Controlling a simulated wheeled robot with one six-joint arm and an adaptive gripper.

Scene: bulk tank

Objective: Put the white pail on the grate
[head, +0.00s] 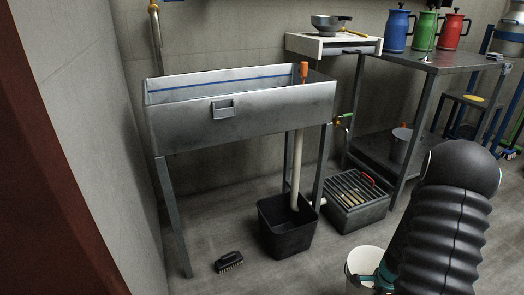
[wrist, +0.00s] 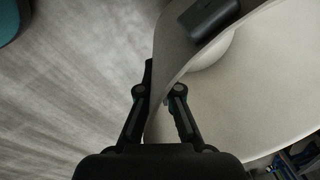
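The white pail (head: 358,262) is at the bottom edge of the head view, partly cut off and partly hidden by my arm. In the wrist view its pale curved wall (wrist: 245,90) fills the right side. My gripper (wrist: 158,92) has one finger on each side of that wall near the rim, the fingers close together and seemingly pinching it. Whether the pail touches the floor cannot be told. The grate (head: 350,189) is the barred top of a low grey box right of the black bin. A red-handled tool (head: 368,181) lies on it.
A metal sink (head: 240,110) on legs stands behind, with a pipe running down into a black bin (head: 286,232). A brush (head: 229,262) lies on the floor. A steel table (head: 440,62) with coloured jugs stands at the right. Floor between brush and bin is clear.

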